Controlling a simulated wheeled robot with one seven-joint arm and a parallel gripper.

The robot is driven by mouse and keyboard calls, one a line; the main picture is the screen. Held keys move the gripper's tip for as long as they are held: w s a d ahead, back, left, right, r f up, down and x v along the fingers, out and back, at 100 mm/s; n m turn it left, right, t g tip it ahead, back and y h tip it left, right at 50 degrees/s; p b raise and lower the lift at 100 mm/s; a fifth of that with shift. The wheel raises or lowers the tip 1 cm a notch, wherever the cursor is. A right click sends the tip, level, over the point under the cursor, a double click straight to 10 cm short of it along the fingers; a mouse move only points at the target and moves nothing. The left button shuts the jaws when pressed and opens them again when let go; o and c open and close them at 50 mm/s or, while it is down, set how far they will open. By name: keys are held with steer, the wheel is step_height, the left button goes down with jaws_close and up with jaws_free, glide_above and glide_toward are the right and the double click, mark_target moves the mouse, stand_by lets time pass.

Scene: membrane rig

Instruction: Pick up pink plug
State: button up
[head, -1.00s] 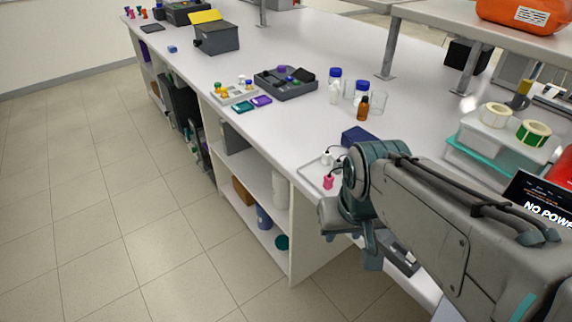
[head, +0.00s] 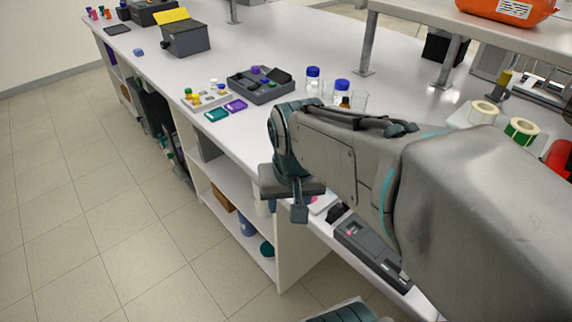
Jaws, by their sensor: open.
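In the head view my gripper (head: 298,205) hangs at the end of my arm, over the front edge of the bench (head: 240,145). Its jaws are open, though my wrist hides most of the space between them. The pink plug is almost fully hidden behind my gripper; only a small pink patch (head: 313,201) shows beside the jaws. It appears to be on the pale tray (head: 324,204), whose corner shows there. I cannot tell whether the jaws touch the plug.
A grey device (head: 368,247) lies along the bench edge right of my gripper. Beyond my arm stand blue-capped bottles (head: 313,80) and a dark grey case (head: 262,90). A rack with coloured caps (head: 207,99) sits further left. Shelves stand above the bench at right.

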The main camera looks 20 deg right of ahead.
steer(key=w+d+r+m+g+p, duration=0.2)
steer(key=w+d+m, duration=0.8)
steer(key=d+m, duration=0.15)
steer(key=shift+m, duration=0.35)
steer(key=f, duration=0.9)
steer(key=shift+a, duration=0.2)
steer(key=f, duration=0.2)
steer(key=f+p, duration=0.1)
steer(key=f, duration=0.1)
steer(key=shift+s+a, duration=0.1)
steer(key=shift+a, duration=0.3)
steer(key=shift+f, duration=0.6)
jaws_close()
